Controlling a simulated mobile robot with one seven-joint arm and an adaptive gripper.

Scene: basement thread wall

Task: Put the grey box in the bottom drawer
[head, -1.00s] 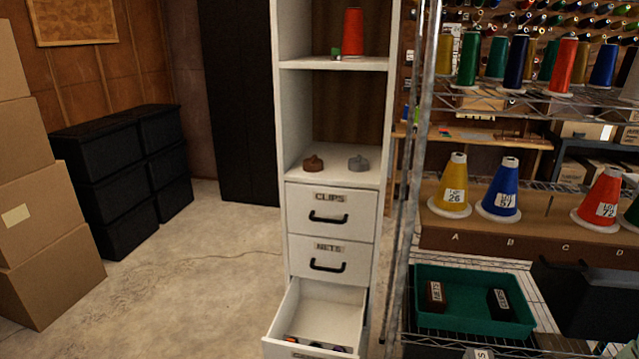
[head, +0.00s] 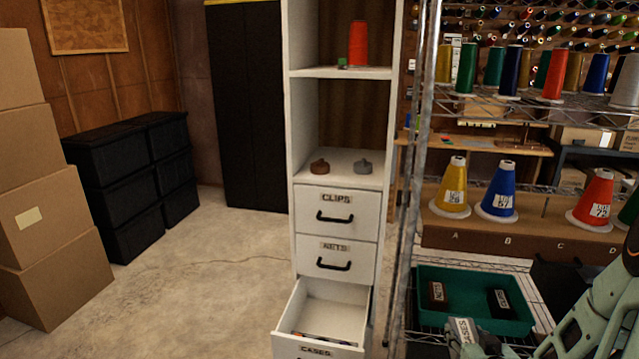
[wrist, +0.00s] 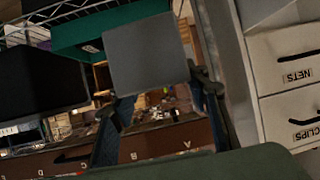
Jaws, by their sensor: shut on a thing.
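The grey box (head: 463,330) carries a CASES label and shows at the bottom of the head view, in front of the wire rack. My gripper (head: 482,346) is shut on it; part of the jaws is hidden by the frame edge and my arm. In the wrist view the grey box (wrist: 148,55) sits between the two fingers of my gripper (wrist: 160,96). The bottom drawer (head: 290,346), labelled CASES, is pulled open in the white cabinet, left of my gripper. Several small dark and orange things lie near its front.
The CLIPS drawer (head: 326,211) and the NETS drawer (head: 335,259) above are shut. A green tray (head: 455,273) with two dark labelled boxes stands on the wire rack. The rack's post (head: 401,230) stands between tray and cabinet. The floor left of the cabinet is clear.

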